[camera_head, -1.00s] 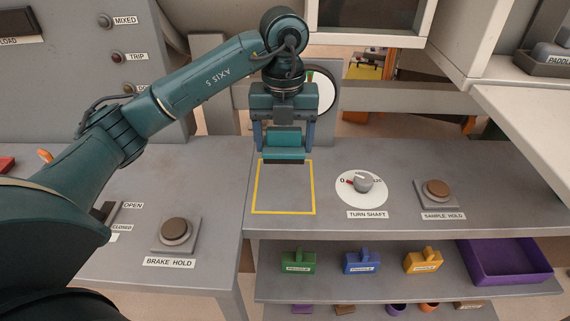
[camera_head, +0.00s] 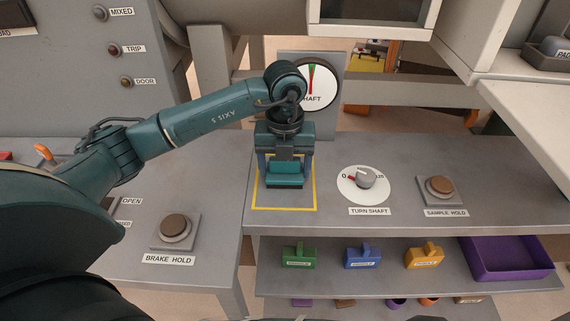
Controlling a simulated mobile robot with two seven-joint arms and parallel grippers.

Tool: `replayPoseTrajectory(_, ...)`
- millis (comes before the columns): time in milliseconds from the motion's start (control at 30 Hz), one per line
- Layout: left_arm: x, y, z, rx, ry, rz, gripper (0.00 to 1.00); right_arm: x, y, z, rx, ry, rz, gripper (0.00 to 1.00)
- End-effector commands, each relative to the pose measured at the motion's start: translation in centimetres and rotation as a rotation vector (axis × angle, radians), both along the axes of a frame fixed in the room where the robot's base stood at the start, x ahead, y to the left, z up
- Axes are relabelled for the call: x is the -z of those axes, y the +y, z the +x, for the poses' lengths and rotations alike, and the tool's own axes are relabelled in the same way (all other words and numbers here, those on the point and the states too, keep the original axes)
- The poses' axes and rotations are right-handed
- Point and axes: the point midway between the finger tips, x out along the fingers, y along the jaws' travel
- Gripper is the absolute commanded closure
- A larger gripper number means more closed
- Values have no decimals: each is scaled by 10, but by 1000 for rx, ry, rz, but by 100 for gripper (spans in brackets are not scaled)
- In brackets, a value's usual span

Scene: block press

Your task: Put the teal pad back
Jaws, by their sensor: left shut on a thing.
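The teal pad (camera_head: 285,181) is a small block with a wider base. It is upright between the fingers of my left gripper (camera_head: 285,165), which is shut on it and points down. The pad is over the far half of the yellow square outline (camera_head: 256,208) on the grey bench. I cannot tell whether its base touches the bench. My gripper hides part of the outline's far side. My right gripper is not in view.
The TURN SHAFT dial (camera_head: 364,180) and SAMPLE HOLD button (camera_head: 438,190) are right of the square. The BRAKE HOLD button (camera_head: 174,230) is left. The shelf below holds green (camera_head: 299,258), blue (camera_head: 362,258) and yellow (camera_head: 424,258) blocks and a purple tray (camera_head: 512,277). A gauge (camera_head: 318,85) stands behind.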

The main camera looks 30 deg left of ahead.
Motion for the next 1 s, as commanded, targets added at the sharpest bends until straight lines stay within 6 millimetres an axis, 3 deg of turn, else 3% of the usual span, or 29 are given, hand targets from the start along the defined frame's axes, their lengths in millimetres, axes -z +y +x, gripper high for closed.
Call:
replayPoseTrajectory(267, 2, 0, 0, 0, -1, 0, 49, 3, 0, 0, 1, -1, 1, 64)
replayPoseTrajectory(300, 3, 0, 0, 0, -1, 0, 27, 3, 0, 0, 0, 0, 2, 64)
replayPoseTrajectory(567, 2, 0, 0, 0, 0, -1, 6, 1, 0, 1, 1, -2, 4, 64)
replayPoseTrajectory(833, -1, 0, 0, 0, -1, 0, 6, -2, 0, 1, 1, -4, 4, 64)
replayPoseTrajectory(1000, -20, 0, 1, 0, -6, -1, 6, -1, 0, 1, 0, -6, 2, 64)
